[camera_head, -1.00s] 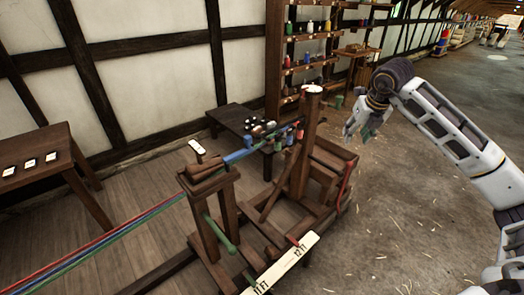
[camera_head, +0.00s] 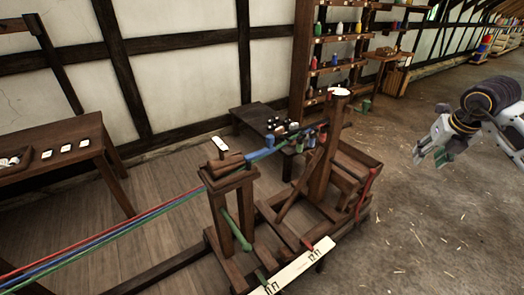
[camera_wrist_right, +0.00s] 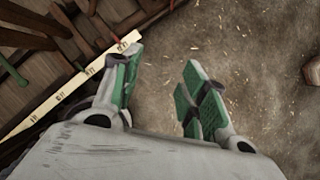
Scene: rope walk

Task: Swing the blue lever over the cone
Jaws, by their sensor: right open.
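A thick blue bar (camera_head: 261,154), which looks like the blue lever, sticks out to the right from the top of a wooden post stand. The brown wooden piece (camera_head: 225,161) on top of this stand may be the cone; its shape is hard to make out. Red, blue and green strands run to the stand from the lower left. My right gripper (camera_head: 432,158) is open and empty, well to the right of the stand and apart from it. Its green-padded fingers also show spread in the right wrist view (camera_wrist_right: 160,80), over bare floor. My left gripper is out of view.
A taller post (camera_head: 323,150) on a wooden frame stands right of the stand. A white marked scale (camera_head: 292,270) lies along the frame's front. A green handle (camera_head: 236,232) hangs low on the stand. A dark bench (camera_head: 262,115) is behind. Floor on the right is clear.

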